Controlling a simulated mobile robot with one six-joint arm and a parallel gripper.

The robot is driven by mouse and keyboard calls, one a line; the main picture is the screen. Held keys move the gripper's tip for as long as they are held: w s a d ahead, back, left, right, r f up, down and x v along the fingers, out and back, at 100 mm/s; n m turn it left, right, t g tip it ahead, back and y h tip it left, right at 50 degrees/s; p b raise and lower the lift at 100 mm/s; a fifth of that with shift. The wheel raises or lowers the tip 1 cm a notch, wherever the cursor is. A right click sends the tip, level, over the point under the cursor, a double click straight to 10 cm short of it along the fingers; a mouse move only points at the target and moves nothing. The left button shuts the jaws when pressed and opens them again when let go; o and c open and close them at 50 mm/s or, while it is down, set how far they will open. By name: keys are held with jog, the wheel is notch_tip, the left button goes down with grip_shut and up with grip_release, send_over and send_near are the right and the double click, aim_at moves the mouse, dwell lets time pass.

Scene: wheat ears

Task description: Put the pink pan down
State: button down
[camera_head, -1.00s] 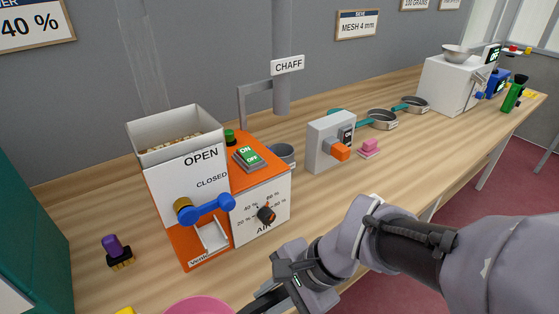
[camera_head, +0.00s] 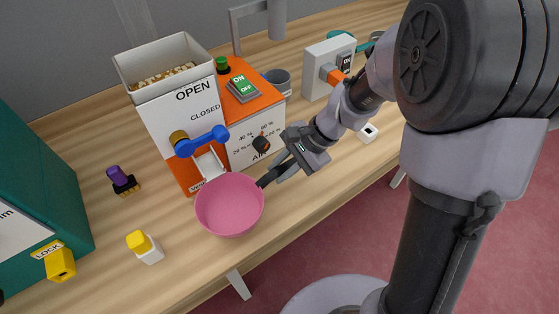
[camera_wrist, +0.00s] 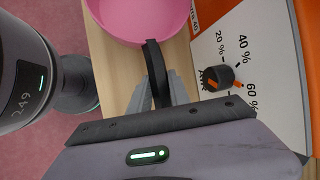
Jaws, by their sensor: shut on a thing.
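The pink pan (camera_head: 230,208) is a round open bowl with a dark handle. It sits at the front of the orange and white machine (camera_head: 215,130), below its chute. My gripper (camera_head: 272,178) is shut on the pan's dark handle, to the right of the bowl. In the wrist view the pink pan (camera_wrist: 140,18) is at the top, and my gripper (camera_wrist: 158,88) has its fingers on either side of the handle. The pan looks empty. I cannot tell whether its underside touches the wooden table (camera_head: 195,265).
A yellow and white block (camera_head: 145,246) and a purple-topped block (camera_head: 122,180) stand left of the pan. A teal cabinet (camera_head: 40,190) is at the far left. A grey device (camera_head: 325,65) stands behind my arm. The table's front edge is close to the pan.

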notch_tip(320, 180, down, 4)
jog(key=shift+r+b, duration=0.15)
jog(key=shift+b, duration=0.9)
jog(key=shift+r, duration=0.15)
jog(key=c, duration=1.2)
grip_release()
